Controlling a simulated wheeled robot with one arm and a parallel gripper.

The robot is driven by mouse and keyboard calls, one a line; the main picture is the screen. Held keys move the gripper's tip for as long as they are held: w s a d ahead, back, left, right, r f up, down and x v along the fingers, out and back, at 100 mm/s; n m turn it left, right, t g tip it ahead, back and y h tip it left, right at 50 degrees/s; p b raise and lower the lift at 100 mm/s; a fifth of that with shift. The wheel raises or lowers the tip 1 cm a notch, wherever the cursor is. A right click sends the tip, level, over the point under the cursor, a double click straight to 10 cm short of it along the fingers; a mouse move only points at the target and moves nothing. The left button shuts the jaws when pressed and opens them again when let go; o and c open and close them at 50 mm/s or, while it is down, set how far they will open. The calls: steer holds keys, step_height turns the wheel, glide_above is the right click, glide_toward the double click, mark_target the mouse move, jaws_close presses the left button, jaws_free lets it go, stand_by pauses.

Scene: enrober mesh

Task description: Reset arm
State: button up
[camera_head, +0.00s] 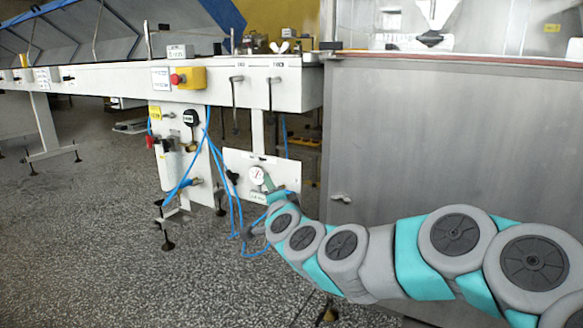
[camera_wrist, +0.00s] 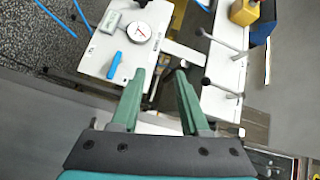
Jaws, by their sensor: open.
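My arm (camera_head: 345,245) reaches in from the right side of the head view, past the grey metal cabinet, toward the white machine. My gripper (camera_wrist: 160,75) is open and empty in the wrist view, its two green fingers apart. In the head view the gripper (camera_head: 271,185) shows only small, in front of the white gauge panel (camera_head: 235,163). The round gauge (camera_wrist: 138,32) and a blue handle (camera_wrist: 115,66) on the panel lie just beyond the fingers in the wrist view. I cannot tell whether the fingers touch the panel.
The grey metal cabinet (camera_head: 410,140) stands close along my arm. Blue hoses (camera_head: 212,150) hang left of the panel. Two levers (camera_head: 235,92) hang from the machine's edge, near a yellow box with a red button (camera_head: 187,78). The speckled floor (camera_head: 90,230) at left is mostly free.

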steer(key=s+a+f+n+g+y, duration=0.1)
steer(key=s+f+n+g+y, duration=0.15)
steer(key=s+n+g, duration=0.35)
steer(key=s+a+f+n+g+y, duration=0.15)
steer(key=s+f+n, duration=0.25)
steer(key=s, duration=0.5)
steer(key=s+d+f+n+g+h, duration=0.1)
steer(key=s+d+f+g+h, duration=0.15)
steer(key=s+d+f, duration=0.35)
steer(key=s+d+f+n+g+h, duration=0.1)
steer(key=s+d+f+g+h, duration=0.2)
steer(key=s, duration=0.5)
steer(key=s+d+f+n+g+h, duration=0.1)
steer(key=s+d+f+g, duration=0.2)
steer(key=s+d, duration=0.45)
steer(key=s+d+f+m+g+h, duration=0.1)
steer(key=s+d+g, duration=0.15)
steer(key=s, duration=0.25)
steer(key=s+d+g+h, duration=0.1)
steer(key=s+d, duration=0.2)
steer(key=s, duration=0.3)
steer(key=s+p+v, duration=0.2)
steer(key=p+v, duration=1.1)
steer(key=p, duration=0.1)
steer(key=shift+s+r, duration=0.3)
steer(key=shift+r, duration=0.25)
steer(key=shift+t, duration=0.25)
